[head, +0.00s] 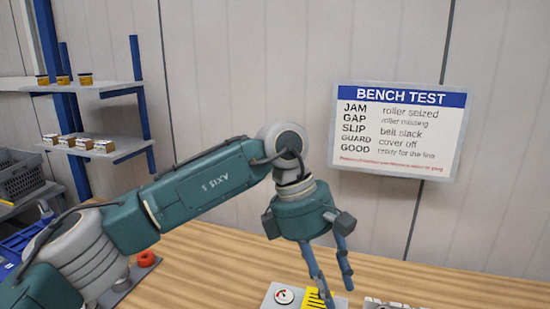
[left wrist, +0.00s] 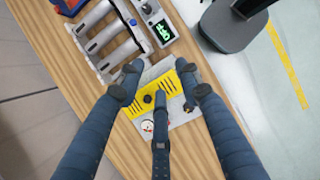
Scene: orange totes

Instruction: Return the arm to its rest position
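My left arm (head: 200,190) reaches in from the left over the wooden bench. My left gripper (head: 335,286) hangs fingers down above the bench; in the left wrist view (left wrist: 158,82) its three dark fingers are spread and hold nothing that I can see. Below it is a yellow slotted cover (head: 316,300) on a grey plate with a round gauge (head: 284,296). The cover also shows in the left wrist view (left wrist: 162,93), partly hidden by the fingers. I cannot tell whether the fingertips touch it. My right gripper is not in view.
A roller unit (left wrist: 108,42) with a green-lit display (left wrist: 164,30) lies beside the plate. A "BENCH TEST" sign (head: 398,130) is on the wall.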

